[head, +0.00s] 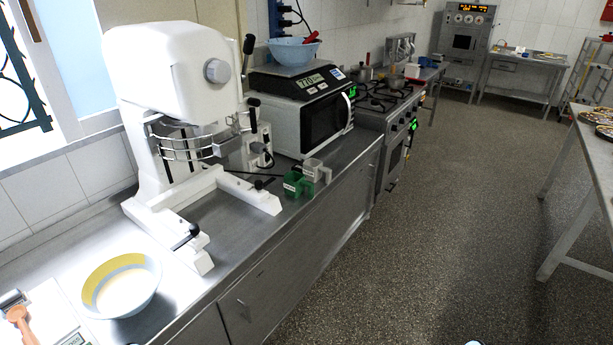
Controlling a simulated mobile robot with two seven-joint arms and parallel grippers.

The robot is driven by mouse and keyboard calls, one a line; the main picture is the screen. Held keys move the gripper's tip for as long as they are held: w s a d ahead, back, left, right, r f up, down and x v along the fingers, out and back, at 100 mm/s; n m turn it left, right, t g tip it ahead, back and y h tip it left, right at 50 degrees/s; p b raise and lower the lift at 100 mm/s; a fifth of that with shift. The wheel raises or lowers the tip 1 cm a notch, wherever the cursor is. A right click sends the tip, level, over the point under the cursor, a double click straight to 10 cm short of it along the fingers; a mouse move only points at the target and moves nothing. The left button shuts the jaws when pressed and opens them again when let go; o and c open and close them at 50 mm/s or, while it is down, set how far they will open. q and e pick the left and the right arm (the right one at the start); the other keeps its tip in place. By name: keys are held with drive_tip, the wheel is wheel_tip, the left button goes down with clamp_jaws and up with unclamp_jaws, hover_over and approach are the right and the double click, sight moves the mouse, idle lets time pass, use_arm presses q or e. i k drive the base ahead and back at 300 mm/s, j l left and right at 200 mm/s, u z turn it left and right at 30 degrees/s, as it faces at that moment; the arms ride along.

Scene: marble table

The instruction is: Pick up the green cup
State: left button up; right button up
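A small green cup (292,184) with a pale label stands on the steel counter, between the white stand mixer's foot and the microwave. A clear or grey cup (315,170) stands right beside it, a little farther back and to the right. The green cup is near the counter's front edge. Neither of my grippers shows in the head view.
The white mixer (165,70) stands left of the cups, its foot close to them. The microwave (315,122) carries a scale and a blue bowl (293,52). A yellow-and-white bowl (121,284) sits at the near left. The floor (420,260) right of the counter is clear.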

sight(294, 183)
drive_tip(key=u, duration=1.5)
drive_tip(key=z, duration=1.45)
drive_tip(key=i+l+u, duration=0.35)
drive_tip(key=i, duration=0.35)
drive_tip(key=i+l+u, duration=0.35)
drive_tip(key=i+l, duration=0.25)
